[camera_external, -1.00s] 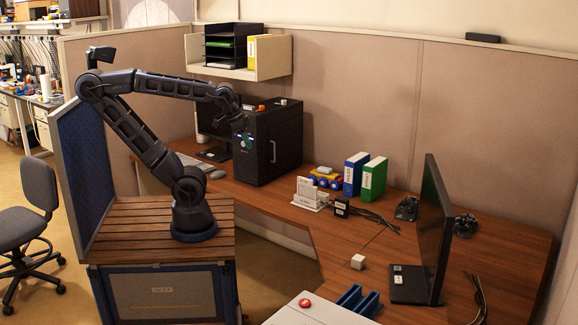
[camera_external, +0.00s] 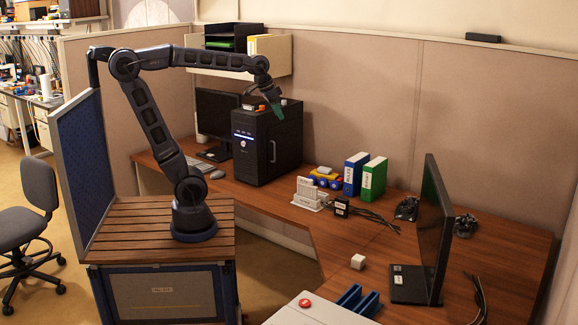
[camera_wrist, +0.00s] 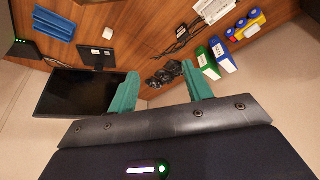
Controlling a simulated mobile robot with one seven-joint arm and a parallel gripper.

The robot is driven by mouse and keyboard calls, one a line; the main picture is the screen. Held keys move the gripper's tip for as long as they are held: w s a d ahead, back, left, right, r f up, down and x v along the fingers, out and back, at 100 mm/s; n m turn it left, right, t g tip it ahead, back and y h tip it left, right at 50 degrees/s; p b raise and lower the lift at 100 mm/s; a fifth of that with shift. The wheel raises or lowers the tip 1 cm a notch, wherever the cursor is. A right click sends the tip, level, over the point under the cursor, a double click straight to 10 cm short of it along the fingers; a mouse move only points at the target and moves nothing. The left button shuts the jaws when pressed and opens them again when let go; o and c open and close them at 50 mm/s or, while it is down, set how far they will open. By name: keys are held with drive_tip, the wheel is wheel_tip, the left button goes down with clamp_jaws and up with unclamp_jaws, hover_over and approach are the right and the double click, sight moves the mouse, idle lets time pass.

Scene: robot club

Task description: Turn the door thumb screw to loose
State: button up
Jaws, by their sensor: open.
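The black computer tower (camera_external: 255,158) stands upright on the wooden desk in the external view. Its right side panel bears a pale handle (camera_external: 272,151); I cannot make out the door thumb screw in either view. My gripper (camera_external: 275,107) points down near the tower's top right edge, with green fingertips. Whether it touches the tower I cannot tell. In the wrist view my gripper (camera_wrist: 161,87) shows two green fingers spread wide apart, with nothing between them.
Small items, including an orange one (camera_external: 251,106), lie on the tower's top. A shelf (camera_external: 271,59) hangs on the wall behind. Blue (camera_external: 353,173) and green (camera_external: 374,179) binders stand to the right.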

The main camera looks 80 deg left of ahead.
drive_tip(key=w+a+r+n, duration=0.1)
drive_tip(key=w+a+r, duration=0.1)
drive_tip(key=w+a, duration=0.4)
drive_tip(key=w+a+r+n, duration=0.1)
drive_tip(key=w+a+r, duration=0.25)
drive_tip(key=a, duration=0.55)
drive_tip(key=n+g+y, duration=0.1)
drive_tip(key=n+y, duration=0.1)
drive_tip(key=n, duration=0.1)
hover_over(284, 102)
drive_tip(key=s+d, duration=0.1)
drive_tip(key=s, duration=0.3)
wheel_tip(284, 102, down, 8)
drive_tip(key=x, duration=1)
drive_tip(key=shift+w, duration=0.3)
drive_tip(key=shift+c, duration=0.4)
drive_tip(key=c, duration=0.9)
